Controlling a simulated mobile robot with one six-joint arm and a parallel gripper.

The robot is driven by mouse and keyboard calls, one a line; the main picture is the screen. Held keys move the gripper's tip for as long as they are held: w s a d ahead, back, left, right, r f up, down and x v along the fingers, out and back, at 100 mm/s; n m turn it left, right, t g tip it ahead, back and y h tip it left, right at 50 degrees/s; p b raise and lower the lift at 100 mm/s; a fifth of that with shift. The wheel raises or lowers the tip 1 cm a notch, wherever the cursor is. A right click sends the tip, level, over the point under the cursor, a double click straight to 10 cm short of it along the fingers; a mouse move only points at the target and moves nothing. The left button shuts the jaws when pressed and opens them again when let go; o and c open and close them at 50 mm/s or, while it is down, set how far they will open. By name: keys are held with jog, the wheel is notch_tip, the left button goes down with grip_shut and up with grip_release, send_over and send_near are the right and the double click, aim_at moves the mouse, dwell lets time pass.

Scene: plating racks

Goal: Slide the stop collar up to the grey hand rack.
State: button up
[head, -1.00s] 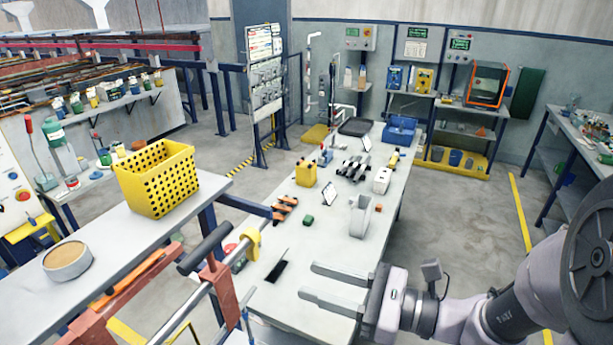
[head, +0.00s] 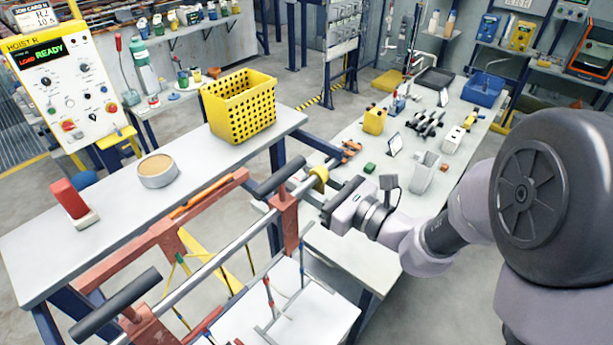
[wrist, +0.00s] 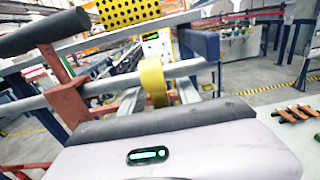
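The yellow stop collar (head: 319,178) is a ring around the silver rail (head: 228,247), near its upper right end in the head view. My gripper (head: 330,188) is beside the collar. In the wrist view, the collar (wrist: 155,82) stands ahead of the palm, with a grey finger to each side and gaps between, so my gripper (wrist: 158,95) looks open around it. Contact cannot be told. A reddish rack frame (head: 287,222) with a dark grey handle (head: 280,174) is left of the collar, with bare rail between. The fingertips are largely hidden in the head view.
A second dark handle (head: 116,300) stands at the rail's lower left end. Behind the rail, a bench (head: 105,212) holds a yellow basket (head: 240,105), a round tin (head: 157,171) and a red-topped block (head: 72,203). A worktable (head: 345,258) with small items lies to the right.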

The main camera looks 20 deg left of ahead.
grip_shut()
dwell(1.4)
